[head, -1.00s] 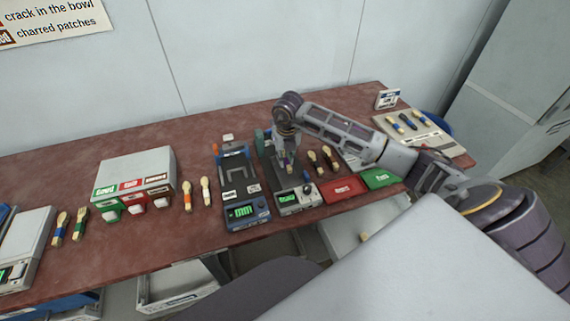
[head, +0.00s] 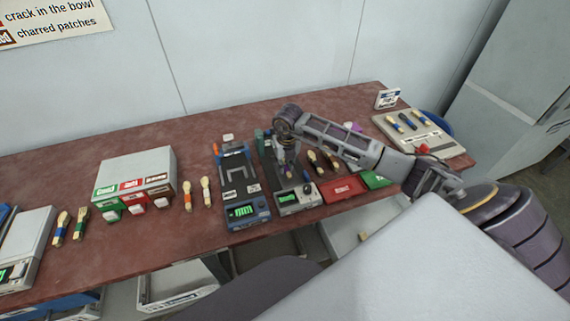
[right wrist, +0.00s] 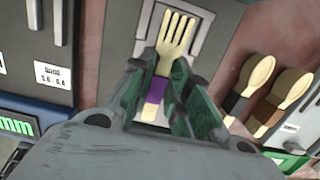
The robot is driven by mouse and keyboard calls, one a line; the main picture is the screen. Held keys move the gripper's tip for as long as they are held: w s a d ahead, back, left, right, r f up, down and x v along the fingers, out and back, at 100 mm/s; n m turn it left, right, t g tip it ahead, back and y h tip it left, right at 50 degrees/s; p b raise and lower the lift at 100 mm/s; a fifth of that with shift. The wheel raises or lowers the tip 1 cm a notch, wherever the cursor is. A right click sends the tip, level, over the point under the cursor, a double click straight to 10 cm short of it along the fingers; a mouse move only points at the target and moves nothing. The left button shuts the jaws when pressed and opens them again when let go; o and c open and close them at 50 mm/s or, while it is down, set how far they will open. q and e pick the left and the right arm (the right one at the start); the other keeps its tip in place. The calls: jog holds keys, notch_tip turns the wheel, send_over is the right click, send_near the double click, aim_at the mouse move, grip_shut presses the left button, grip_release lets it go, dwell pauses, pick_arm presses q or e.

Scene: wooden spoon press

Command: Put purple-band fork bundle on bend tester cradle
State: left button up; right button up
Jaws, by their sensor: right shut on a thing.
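My right gripper (head: 288,172) is over the grey device with a green display (head: 300,199), right of the blue device. In the right wrist view the gripper (right wrist: 167,72) is shut on the pale wooden fork bundle (right wrist: 177,42) at its purple band (right wrist: 157,88). The tines point away from the wrist, over a light grey plate with a darker frame (right wrist: 201,40). I cannot tell whether the bundle touches the plate or is just above it, nor which part is the cradle. The bundle is barely visible in the head view. My left gripper is not in view.
The blue device (head: 246,212) stands close left. Two dark-banded spoons (right wrist: 268,92) lie just right of the gripper. A red tray (head: 343,188) and a green tray (head: 376,180) are further right. A sorting box (head: 137,168) stands left; bare table lies behind it.

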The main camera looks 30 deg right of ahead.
aim_at(286, 168)
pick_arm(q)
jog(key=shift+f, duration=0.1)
pick_arm(e)
jog(key=shift+f, duration=0.1)
jog(key=o, duration=0.8)
jog(key=shift+r, duration=0.35)
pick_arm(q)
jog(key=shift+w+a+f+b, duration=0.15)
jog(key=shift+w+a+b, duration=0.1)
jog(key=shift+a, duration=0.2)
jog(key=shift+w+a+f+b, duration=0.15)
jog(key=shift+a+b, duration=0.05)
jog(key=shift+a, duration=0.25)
pick_arm(e)
notch_tip(286, 168, up, 12)
jog(key=s, duration=0.1)
jog(key=shift+s+a+f, duration=0.15)
jog(key=shift+s+f, duration=0.05)
jog(key=shift+f, duration=0.05)
